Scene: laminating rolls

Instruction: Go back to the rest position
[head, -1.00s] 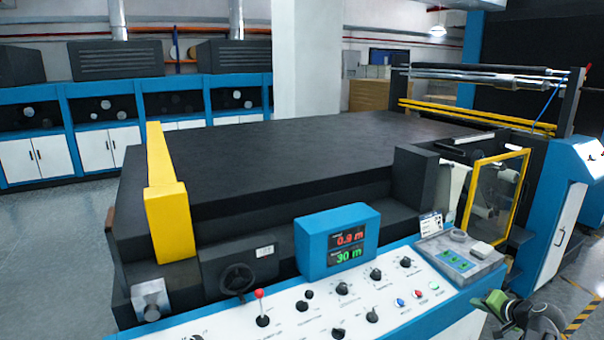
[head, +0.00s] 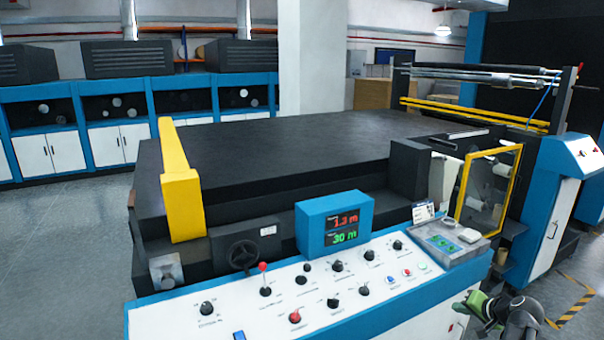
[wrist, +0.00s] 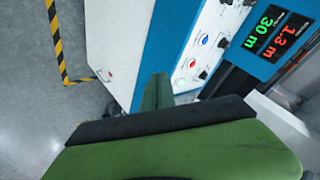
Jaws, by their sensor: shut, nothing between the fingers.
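My gripper (head: 467,306) is at the lower right of the head view, beside the right end of the control console (head: 262,322). Its green fingers (wrist: 157,92) are together and hold nothing in the wrist view. They appear in front of the console's white and blue side, apart from its buttons as far as I can tell. The blue display box (head: 335,222) reads 1.3 m in red and 30 m in green. It also shows, turned, in the wrist view (wrist: 287,18).
The laminating machine (head: 290,150) stands behind the console, with a yellow guard (head: 181,185) at its left. A yellow-framed clear door (head: 490,185) is at its right. Grey floor with a yellow and black stripe (wrist: 58,45) lies beside the console. Blue cabinets (head: 100,130) line the back.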

